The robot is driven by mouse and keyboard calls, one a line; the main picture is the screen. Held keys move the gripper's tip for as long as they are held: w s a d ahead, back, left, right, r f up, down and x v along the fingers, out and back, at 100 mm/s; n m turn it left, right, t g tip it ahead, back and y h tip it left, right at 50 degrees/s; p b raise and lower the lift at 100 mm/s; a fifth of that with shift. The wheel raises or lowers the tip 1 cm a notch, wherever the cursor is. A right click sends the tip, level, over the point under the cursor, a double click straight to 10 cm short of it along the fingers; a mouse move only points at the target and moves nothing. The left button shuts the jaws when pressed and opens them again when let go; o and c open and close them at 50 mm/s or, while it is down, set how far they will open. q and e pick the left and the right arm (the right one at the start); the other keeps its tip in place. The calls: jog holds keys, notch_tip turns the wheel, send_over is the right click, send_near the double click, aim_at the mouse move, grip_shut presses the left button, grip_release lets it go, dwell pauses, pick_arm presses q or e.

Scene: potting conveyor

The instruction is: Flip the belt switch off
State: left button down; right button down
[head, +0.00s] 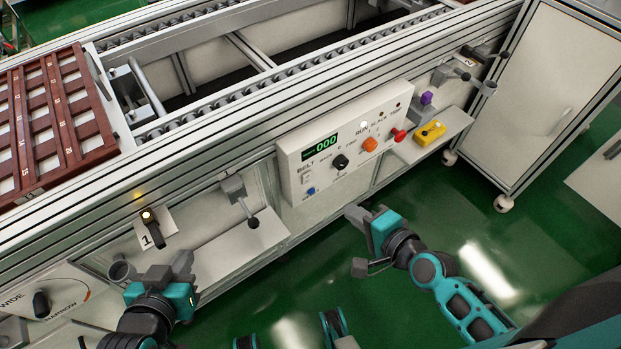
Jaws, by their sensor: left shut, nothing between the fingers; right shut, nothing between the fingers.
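A white control panel (325,180) is on the front of the conveyor, marked BELT at its left. A small pale switch (306,178) sits just below that word; its position is too small to tell. The panel also has a green display (321,146) reading 000, a black knob (340,162), an orange button (370,144), a red knob (398,134) and a blue button (311,191). My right gripper (352,212) is shut and empty, below and apart from the panel. My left gripper (176,264) is shut and empty, well left of the panel, near a ledge.
A lever (241,198) stands between my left gripper and the panel. A station marked 1 with a lit lamp (147,215) is above my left gripper. A yellow box (429,132) lies on the right ledge. A brown slatted tray (50,110) is at left. The green floor is open.

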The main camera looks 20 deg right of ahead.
jog(key=b, duration=0.3)
send_near(308, 176)
notch_tip(308, 176, down, 3)
jog(key=w, duration=0.3)
jog(key=w+a, duration=0.1)
jog(key=shift+w+a, duration=0.3)
jog(key=shift+w, duration=0.05)
jog(key=shift+w+a+r, duration=0.1)
jog(key=shift+w+a, duration=0.05)
jog(key=shift+w, duration=0.25)
